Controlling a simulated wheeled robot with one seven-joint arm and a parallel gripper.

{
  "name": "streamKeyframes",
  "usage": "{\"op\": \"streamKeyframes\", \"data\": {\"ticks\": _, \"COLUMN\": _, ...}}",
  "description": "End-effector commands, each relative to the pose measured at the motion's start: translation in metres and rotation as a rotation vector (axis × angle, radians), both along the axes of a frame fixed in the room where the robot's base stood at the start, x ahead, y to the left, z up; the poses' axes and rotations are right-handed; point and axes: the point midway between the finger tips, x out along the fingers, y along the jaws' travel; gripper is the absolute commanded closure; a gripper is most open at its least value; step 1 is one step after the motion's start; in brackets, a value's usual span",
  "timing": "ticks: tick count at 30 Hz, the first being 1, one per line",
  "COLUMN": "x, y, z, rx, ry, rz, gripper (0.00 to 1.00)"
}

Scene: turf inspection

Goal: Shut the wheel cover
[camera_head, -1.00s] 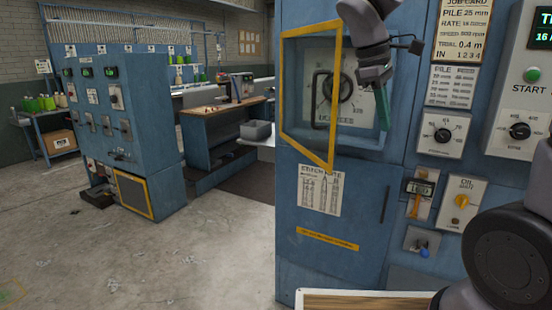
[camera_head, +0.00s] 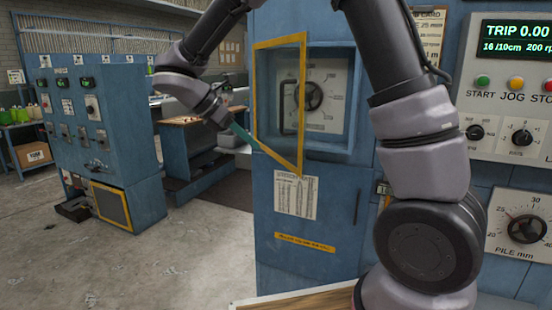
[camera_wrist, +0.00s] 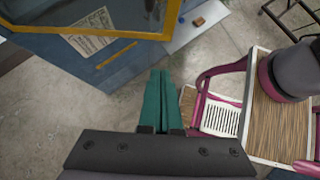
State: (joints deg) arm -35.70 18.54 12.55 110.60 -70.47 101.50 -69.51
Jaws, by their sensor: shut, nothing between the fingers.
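The wheel cover (camera_head: 303,110) is a clear panel in a yellow frame on the blue cabinet. It stands ajar, hinged at its left, its right edge swung out toward me. Behind it, in a recess, are a round dial wheel (camera_head: 310,95) and a dark handle seen through the panel. My gripper (camera_head: 250,142), with teal fingers, is to the left of the cover, by its lower left part. In the wrist view my shut, empty fingers (camera_wrist: 161,76) point at the yellow frame (camera_wrist: 100,31). I cannot tell whether they touch it.
A control panel with buttons and dials (camera_head: 525,228) is at the right. A blue control cabinet (camera_head: 85,140) and a workbench (camera_head: 190,125) stand at the left. Concrete floor (camera_head: 150,260) lies clear in front. A wood-topped seat or cart (camera_wrist: 275,125) shows in the wrist view.

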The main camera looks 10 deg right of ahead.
Motion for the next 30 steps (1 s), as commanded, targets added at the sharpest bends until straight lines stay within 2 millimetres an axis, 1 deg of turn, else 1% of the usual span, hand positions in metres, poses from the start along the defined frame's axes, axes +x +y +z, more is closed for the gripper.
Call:
{"op": "streamKeyframes", "data": {"ticks": 5, "x": 0.003, "y": -0.012, "z": -0.012, "rx": -0.005, "ry": 0.003, "rz": 0.002, "gripper": 1.0}}
{"op": "streamKeyframes", "data": {"ticks": 17, "x": 0.015, "y": -0.07, "z": -0.071, "rx": -0.004, "ry": 0.004, "rz": 0.001, "gripper": 1.0}}
{"op": "streamKeyframes", "data": {"ticks": 18, "x": 0.017, "y": -0.077, "z": -0.07, "rx": -0.002, "ry": 0.0, "rz": -0.002, "gripper": 1.0}}
{"op": "streamKeyframes", "data": {"ticks": 22, "x": 0.021, "y": -0.095, "z": -0.07, "rx": -0.001, "ry": 0.001, "rz": -0.001, "gripper": 1.0}}
{"op": "streamKeyframes", "data": {"ticks": 27, "x": 0.024, "y": -0.105, "z": -0.07, "rx": -0.001, "ry": 0.0, "rz": 0.002, "gripper": 1.0}}
{"op": "streamKeyframes", "data": {"ticks": 30, "x": 0.024, "y": -0.107, "z": -0.07, "rx": -0.001, "ry": 0.0, "rz": 0.002, "gripper": 1.0}}
